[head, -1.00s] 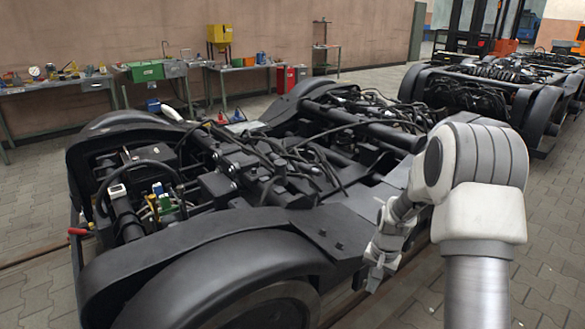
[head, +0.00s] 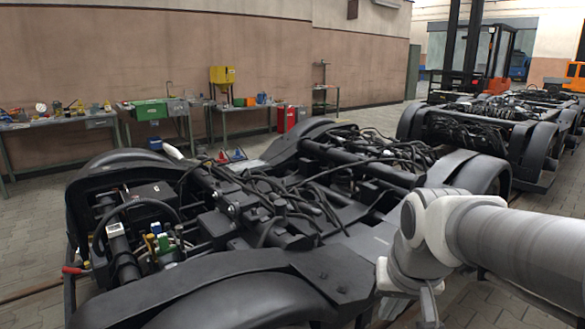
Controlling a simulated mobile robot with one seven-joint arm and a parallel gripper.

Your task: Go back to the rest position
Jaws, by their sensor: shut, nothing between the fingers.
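My arm enters from the right edge of the head view. Its thick grey link leads to a white rounded joint, and the narrower wrist end bends down to the bottom edge. A slim grey part there is cut off by the edge, and the fingers of my gripper cannot be seen. The wrist is in front of the right side of the near black tram bogie (head: 250,285). I cannot tell whether it is touching the bogie. I see nothing held.
A second bogie (head: 520,125) stands behind at the right, with an orange forklift (head: 500,60) beyond. Workbenches with tools and a green box (head: 149,110) line the back wall. A red-handled part (head: 73,270) sticks out at the bogie's left. Paved floor shows at the lower right.

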